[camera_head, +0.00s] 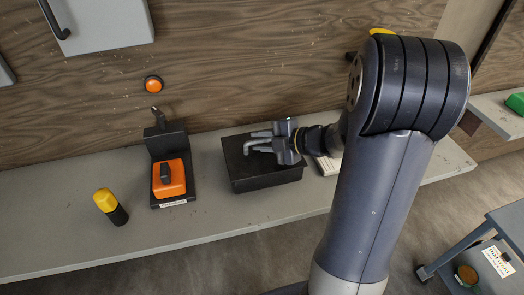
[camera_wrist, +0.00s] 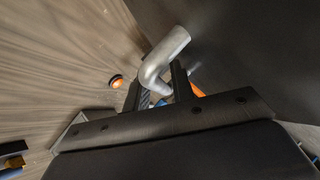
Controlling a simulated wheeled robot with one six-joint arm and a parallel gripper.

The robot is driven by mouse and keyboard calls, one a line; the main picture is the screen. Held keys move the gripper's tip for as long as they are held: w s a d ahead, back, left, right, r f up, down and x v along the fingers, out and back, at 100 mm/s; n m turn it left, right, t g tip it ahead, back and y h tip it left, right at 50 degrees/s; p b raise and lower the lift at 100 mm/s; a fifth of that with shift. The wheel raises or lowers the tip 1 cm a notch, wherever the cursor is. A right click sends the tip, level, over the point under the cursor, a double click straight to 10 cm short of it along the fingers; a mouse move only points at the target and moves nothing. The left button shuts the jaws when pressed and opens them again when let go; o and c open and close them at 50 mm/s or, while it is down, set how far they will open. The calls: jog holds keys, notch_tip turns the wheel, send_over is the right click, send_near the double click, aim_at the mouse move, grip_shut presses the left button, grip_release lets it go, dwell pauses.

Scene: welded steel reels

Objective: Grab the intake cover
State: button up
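A black box with a flat dark top (camera_head: 262,178) stands on the grey bench; it may be the intake cover, but no label on it can be read. My gripper (camera_head: 262,141) is just above its top. A silver bent tube (camera_wrist: 160,60), like a handle, shows in the wrist view, with its lower part between my two fingers (camera_wrist: 163,92). The fingers stand apart on either side of it. I cannot tell whether they press on it. Where the tube joins the box is hidden. A dark surface (camera_wrist: 255,55) fills the right of the wrist view.
Left of the box, a black holder (camera_head: 163,140) carries an orange block (camera_head: 170,180). An orange button (camera_head: 153,83) is on the wooden wall behind. The bench front (camera_head: 240,222) is clear. A cart (camera_head: 485,240) stands at lower right.

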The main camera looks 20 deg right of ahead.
jog(key=shift+c, duration=0.4)
grip_shut()
jog(key=shift+r, duration=0.1)
